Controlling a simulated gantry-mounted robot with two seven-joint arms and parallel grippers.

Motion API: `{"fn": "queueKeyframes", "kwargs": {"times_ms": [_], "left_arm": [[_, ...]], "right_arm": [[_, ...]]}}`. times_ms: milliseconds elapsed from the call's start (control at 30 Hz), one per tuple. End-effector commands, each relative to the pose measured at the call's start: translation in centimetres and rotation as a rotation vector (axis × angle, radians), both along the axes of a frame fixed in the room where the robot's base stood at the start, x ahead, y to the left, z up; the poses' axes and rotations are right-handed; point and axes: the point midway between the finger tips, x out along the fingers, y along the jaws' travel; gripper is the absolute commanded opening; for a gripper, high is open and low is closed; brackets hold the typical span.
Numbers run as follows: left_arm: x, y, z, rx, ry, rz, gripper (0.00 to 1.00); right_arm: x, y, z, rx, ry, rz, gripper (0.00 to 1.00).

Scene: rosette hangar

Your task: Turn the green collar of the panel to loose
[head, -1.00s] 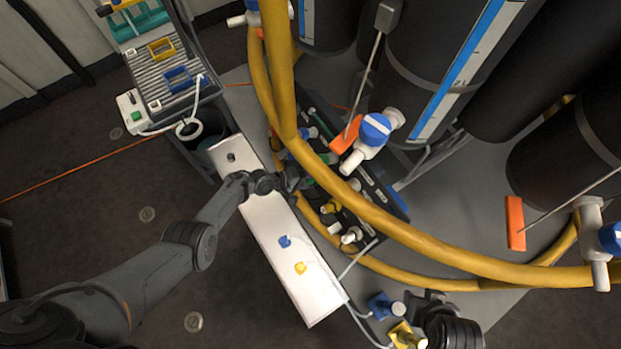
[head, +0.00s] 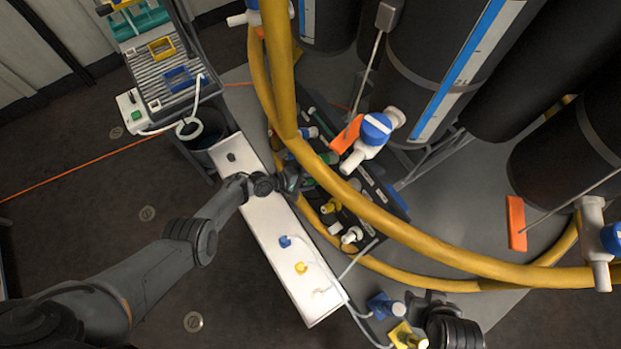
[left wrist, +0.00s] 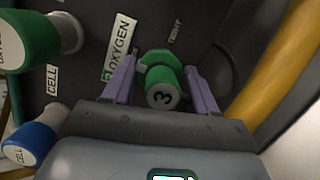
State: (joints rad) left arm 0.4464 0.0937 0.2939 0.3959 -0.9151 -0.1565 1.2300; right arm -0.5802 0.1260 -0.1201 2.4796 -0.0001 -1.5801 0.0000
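The green collar (left wrist: 158,66), behind a green cap marked 3, stands on the dark panel (left wrist: 90,88) in the left wrist view. The label beside it reads OXYGEN, and the word TIGHT shows on its other side. My left gripper (left wrist: 161,84) has its two purple fingers apart, one on each side of the collar, with narrow gaps visible. In the head view my left gripper (head: 298,181) is at the panel (head: 376,190), partly behind the yellow hose. My right gripper (head: 432,298) is at the bottom, its fingers not clear.
A thick yellow hose (head: 425,252) arcs across the panel. A white box (head: 283,268) lies under my left arm. Blue (head: 383,306) and yellow (head: 404,335) connectors sit near my right arm.

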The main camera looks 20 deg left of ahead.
Motion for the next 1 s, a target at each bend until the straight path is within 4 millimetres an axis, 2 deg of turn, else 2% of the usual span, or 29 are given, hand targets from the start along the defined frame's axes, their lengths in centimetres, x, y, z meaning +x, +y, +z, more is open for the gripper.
{"fn": "queueKeyframes", "kwargs": {"times_ms": [33,100,133,467,667,1000], "left_arm": [[0.0,0.0,0.0,0.000,0.000,0.000,0.66],[0.0,0.0,0.0,0.001,-0.001,0.000,0.77],[0.0,0.0,0.0,0.001,-0.001,0.000,0.78],[-0.2,0.2,0.3,0.001,-0.001,-0.001,0.78],[-1.5,1.7,1.7,0.001,0.000,-0.001,0.78],[-4.8,5.5,4.3,0.004,0.001,-0.001,0.78]], "right_arm": [[0.0,0.0,0.0,0.001,0.000,-0.001,0.43],[0.0,0.1,0.0,0.003,-0.001,-0.001,0.43],[0.0,0.1,0.0,0.003,-0.001,-0.002,0.43],[0.0,0.2,0.4,0.010,-0.001,-0.006,0.43],[0.0,0.2,2.4,0.010,-0.001,-0.006,0.43],[0.0,0.1,6.1,0.006,-0.001,-0.003,0.43]]}}
